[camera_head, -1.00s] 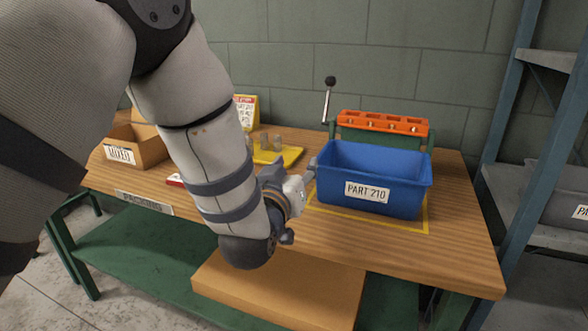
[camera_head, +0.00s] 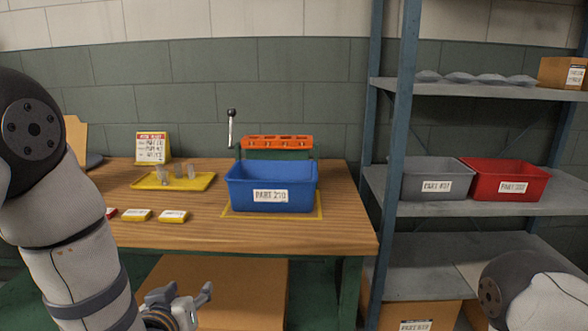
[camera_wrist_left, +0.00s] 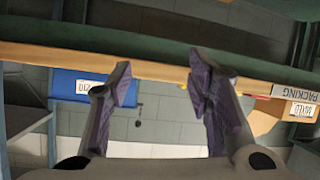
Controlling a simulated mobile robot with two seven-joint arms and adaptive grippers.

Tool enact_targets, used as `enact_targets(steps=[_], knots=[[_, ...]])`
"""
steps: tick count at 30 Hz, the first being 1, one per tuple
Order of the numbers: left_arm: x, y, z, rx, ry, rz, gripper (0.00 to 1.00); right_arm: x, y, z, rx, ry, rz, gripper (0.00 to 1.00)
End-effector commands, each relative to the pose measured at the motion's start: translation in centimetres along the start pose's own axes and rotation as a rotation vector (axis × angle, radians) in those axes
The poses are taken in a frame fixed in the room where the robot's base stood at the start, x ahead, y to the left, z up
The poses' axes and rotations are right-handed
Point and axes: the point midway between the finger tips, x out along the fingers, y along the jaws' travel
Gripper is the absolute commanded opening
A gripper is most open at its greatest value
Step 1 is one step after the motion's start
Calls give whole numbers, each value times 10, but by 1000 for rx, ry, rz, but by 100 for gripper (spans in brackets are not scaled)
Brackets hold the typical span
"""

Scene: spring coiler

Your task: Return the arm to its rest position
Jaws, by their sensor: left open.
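My left gripper (camera_head: 184,296) is low in the head view, in front of the workbench's front edge. It is open and empty. In the left wrist view, my left gripper (camera_wrist_left: 163,88) shows its two fingers spread wide with nothing between them. My left arm comes in from the left edge and hangs down past the front of the bench. My right arm shows only in part at the lower right; its gripper is out of view.
A blue bin (camera_head: 270,197) labelled PART 210 stands on the wooden workbench (camera_head: 345,225), beside a yellow tray (camera_head: 203,182). A shelf rack (camera_head: 393,150) to the right holds a grey bin (camera_head: 430,184) and a red bin (camera_head: 507,185). Cardboard (camera_head: 255,280) lies below the bench.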

Motion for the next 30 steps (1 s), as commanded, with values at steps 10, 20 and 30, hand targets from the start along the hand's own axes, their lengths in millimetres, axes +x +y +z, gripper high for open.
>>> enact_targets(steps=[10, 20, 30], knots=[[-138, -81, 272, 120, -827, -90, 46, 0, 0, 0, 0, -2, 0, 45], [-293, -114, 361, 162, -1328, -107, 46, 0, 0, 0, 0, -1, 0, 45], [-296, -115, 362, 163, -1339, -107, 46, 0, 0, 0, 0, -1, 0, 45]])
